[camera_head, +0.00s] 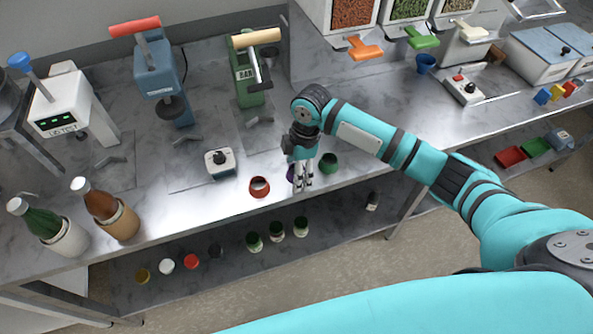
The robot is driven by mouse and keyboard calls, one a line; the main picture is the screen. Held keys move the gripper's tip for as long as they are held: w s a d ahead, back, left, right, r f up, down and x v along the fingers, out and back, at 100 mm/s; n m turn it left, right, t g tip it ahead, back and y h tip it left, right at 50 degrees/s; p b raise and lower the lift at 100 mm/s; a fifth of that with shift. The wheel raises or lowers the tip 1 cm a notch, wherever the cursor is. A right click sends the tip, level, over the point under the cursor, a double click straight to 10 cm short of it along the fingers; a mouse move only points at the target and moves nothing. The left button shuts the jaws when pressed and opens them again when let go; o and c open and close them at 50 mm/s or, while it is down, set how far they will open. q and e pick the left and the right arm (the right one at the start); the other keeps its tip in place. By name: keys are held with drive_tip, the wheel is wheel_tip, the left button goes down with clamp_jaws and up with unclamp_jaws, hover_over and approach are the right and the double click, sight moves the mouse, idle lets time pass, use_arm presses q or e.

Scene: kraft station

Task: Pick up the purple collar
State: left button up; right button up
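The purple collar (291,174) stands on the steel counter near its front edge, between a red collar on the left and a green collar on the right. Most of it is hidden behind my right gripper (303,184). My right gripper points down at the purple collar, and its fingertips overlap the collar in the picture. I cannot tell whether the fingers touch or grip it. My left gripper is not in view.
The red collar (259,187) and green collar (328,163) stand close on either side. A small white device (220,163) and a green press (247,85) are farther left. Two bottles (110,212) stand at far left. A lower shelf (215,275) holds several jars.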

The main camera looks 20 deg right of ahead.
drive_tip(key=c, duration=0.7)
drive_tip(key=shift+o, duration=0.2)
drive_tip(key=shift+r, duration=0.1)
